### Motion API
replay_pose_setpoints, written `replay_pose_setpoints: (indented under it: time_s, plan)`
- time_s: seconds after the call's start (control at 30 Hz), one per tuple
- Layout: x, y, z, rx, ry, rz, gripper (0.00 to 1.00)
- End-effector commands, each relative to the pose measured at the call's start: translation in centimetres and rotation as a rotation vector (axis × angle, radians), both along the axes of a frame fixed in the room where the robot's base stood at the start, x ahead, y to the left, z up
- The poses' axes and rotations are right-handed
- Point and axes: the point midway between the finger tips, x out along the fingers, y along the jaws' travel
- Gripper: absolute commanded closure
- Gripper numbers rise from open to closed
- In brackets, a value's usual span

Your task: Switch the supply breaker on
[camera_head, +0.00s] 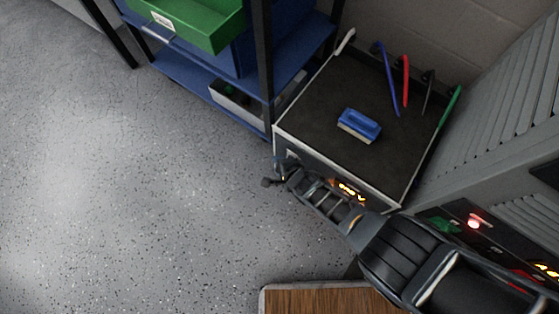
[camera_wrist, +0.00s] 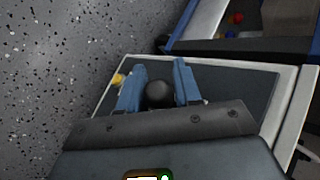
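The supply unit is a box with a dark top (camera_head: 315,110) and a lit amber display (camera_head: 350,191) on its front. A black ball knob (camera_head: 267,182) sticks out by its left front corner and looks like the breaker's handle. My gripper (camera_head: 280,172) is at that corner, close to the knob. In the wrist view the knob (camera_wrist: 160,94) lies between the two blue fingers of my gripper (camera_wrist: 159,84), with narrow gaps showing at its sides. The fingers stand apart; I see no clear grip. The lever's base is hidden.
A blue brush (camera_head: 359,126) lies on the box top. Blue, red, black and green leads (camera_head: 405,80) stand at its back. A blue shelf (camera_head: 190,82) with bins is at the left. Floor at left is clear.

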Motion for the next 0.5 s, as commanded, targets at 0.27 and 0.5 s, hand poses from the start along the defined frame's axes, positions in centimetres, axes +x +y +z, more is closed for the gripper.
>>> replay_pose_setpoints:
  time_s: [0.27,0.5]
  plan:
    - [0.1,0.0,0.2,0.0,-0.002,0.0,0.66]
    - [-1.0,-0.8,1.9,0.0,-0.001,-0.002,0.66]
